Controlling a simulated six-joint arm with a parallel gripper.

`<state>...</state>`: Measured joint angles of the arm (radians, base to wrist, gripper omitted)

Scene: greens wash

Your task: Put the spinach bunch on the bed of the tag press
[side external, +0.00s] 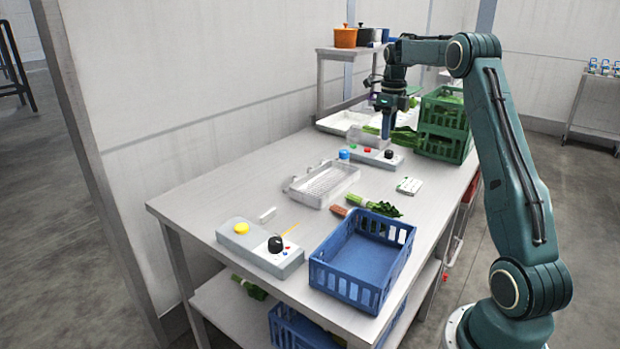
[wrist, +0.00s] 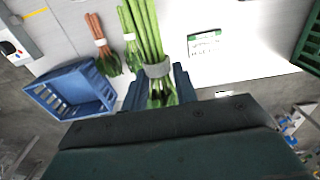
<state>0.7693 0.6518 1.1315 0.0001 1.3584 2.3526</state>
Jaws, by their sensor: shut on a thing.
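My gripper (side external: 388,132) is near the green crates at the far part of the table. In the wrist view its blue fingers (wrist: 158,90) are shut on a bunch with long green stems and a pale band, which I take as the spinach bunch (wrist: 147,35). Greens also show beside the gripper in the side view (side external: 405,138). Two grey control boxes stand on the table. I cannot tell which is the tag press; no bed is clearly identifiable.
A blue crate (side external: 340,284) stands at the front edge, with leafy bunches (side external: 378,207) behind it. A clear perforated tray (side external: 325,183) is mid-table. Green crates (side external: 445,105) stand right of my gripper. A white card (side external: 409,186) lies flat. The left table side is mostly clear.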

